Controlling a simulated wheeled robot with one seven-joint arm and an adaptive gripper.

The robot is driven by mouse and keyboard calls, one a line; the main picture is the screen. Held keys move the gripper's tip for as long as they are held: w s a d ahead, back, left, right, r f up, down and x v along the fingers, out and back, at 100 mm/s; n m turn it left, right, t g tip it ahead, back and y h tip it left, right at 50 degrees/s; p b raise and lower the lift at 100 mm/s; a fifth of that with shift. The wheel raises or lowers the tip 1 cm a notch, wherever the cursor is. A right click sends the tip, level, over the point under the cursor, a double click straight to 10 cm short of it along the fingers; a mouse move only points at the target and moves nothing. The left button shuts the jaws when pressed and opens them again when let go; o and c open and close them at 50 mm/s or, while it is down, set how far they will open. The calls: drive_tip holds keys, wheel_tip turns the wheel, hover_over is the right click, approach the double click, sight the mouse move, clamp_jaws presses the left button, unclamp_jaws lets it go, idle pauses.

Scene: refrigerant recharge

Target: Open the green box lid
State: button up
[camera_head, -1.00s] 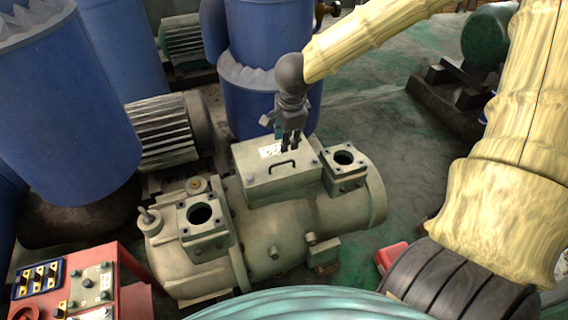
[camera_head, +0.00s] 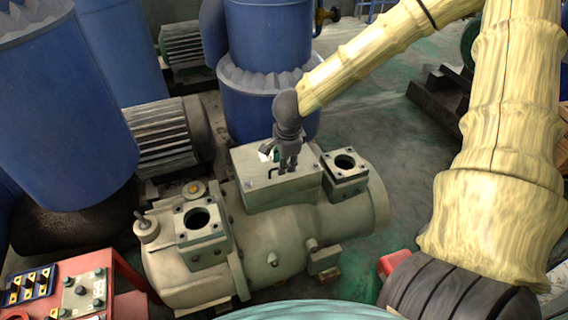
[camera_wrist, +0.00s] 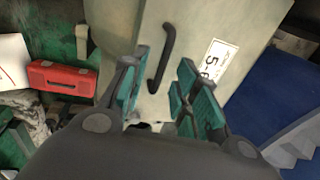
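The green box (camera_head: 262,197) sits on top of the large grey-green compressor (camera_head: 290,232). Its flat lid (camera_head: 245,163) looks closed. In the wrist view the lid (camera_wrist: 205,25) carries a dark bar handle (camera_wrist: 166,50) and a white label (camera_wrist: 216,66). My gripper (camera_head: 288,169) is over the lid at the handle, hiding much of it in the head view. In the wrist view my gripper (camera_wrist: 163,85) is open, with its green-padded fingers on either side of the handle. I see gaps between the handle and both fingers; I cannot tell the height.
Two flanged ports stand beside the box, a left one (camera_head: 200,222) and a right one (camera_head: 345,164). Blue tanks (camera_head: 265,100) stand behind. A red control panel (camera_head: 85,290) is at the lower left. A red toolbox (camera_wrist: 62,77) lies on the floor.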

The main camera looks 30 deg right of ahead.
drive_tip(key=shift+f, duration=0.2)
clamp_jaws()
drive_tip(key=shift+r+p, duration=0.3)
drive_tip(key=shift+p, duration=0.3)
